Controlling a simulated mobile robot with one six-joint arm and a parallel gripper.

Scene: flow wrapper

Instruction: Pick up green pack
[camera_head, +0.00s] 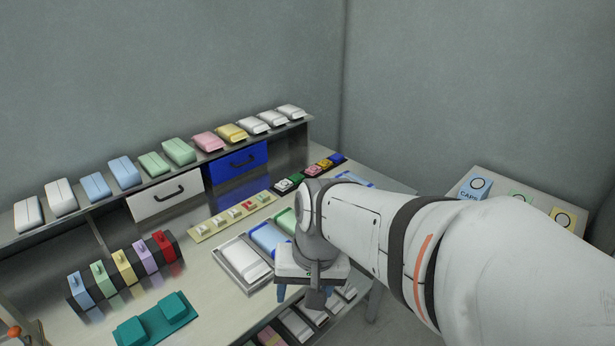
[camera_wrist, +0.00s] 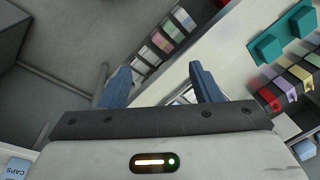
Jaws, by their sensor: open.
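Several green packs show. Two lie on the raised shelf, a smaller green pack (camera_head: 153,163) and a larger green pack (camera_head: 178,151). Another green pack (camera_head: 286,220) lies on the table, partly hidden behind my arm. In the wrist view, a small green pack (camera_wrist: 171,30) sits among white and pink packs in a low rack. I cannot tell which one is meant. My gripper (camera_head: 304,294) is over the table's front edge, pointing down. Its blue fingers are apart and empty, and they also show in the wrist view (camera_wrist: 158,74).
A tray with a white pack (camera_head: 245,260) lies left of my gripper. A teal fixture (camera_head: 155,320) and a row of colored blocks (camera_head: 123,267) stand farther left. The shelf (camera_head: 310,130) runs along the back. A side table (camera_head: 500,185) with labelled boxes is at right.

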